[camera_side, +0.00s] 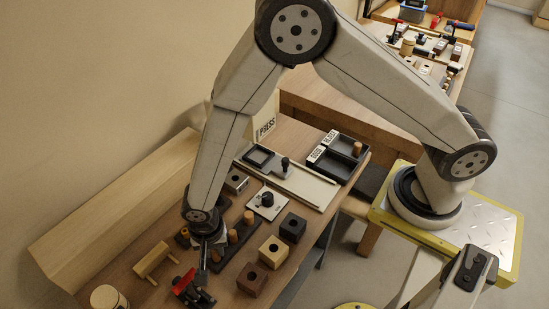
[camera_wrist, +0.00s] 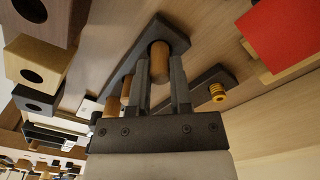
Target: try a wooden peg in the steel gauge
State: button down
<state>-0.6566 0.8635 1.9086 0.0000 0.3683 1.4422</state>
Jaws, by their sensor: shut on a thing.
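My gripper (camera_side: 207,262) reaches down at the near end of a dark peg rack (camera_side: 243,240). In the wrist view, my gripper (camera_wrist: 160,75) is shut on a wooden peg (camera_wrist: 160,62), its fingers on either side of it. That peg stands at the end of the rack (camera_wrist: 168,29); I cannot tell whether it is seated or slightly lifted. Two more wooden pegs stand in the rack, one here (camera_side: 233,236) and one here (camera_side: 248,217). The steel gauge appears to be the grey block with a dark hole (camera_side: 236,181), beyond the rack.
Black (camera_side: 293,228), pale wood (camera_side: 273,252) and dark wood (camera_side: 252,280) holed blocks stand right of the rack. A red-handled clamp (camera_side: 185,281) is close to my gripper. A plate with a black knob (camera_side: 267,203) and a labelled two-part tray (camera_side: 340,158) lie farther back.

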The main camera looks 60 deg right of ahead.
aim_at(214, 250)
jog(key=shift+r, duration=2.65)
jog(key=shift+d+r, duration=0.1)
jog(key=w+d+r+m, duration=0.2)
jog(key=w+d+m, duration=0.2)
jog(key=d, duration=0.6)
jog(key=w+d+r+m, duration=0.2)
jog(key=w+d+m, duration=0.3)
jog(key=w+d, duration=0.2)
jog(key=d, duration=0.2)
jog(key=shift+d, duration=0.35)
jog(key=shift+f, duration=0.2)
jog(key=shift+f, duration=2.85)
jog(key=shift+f, duration=0.8)
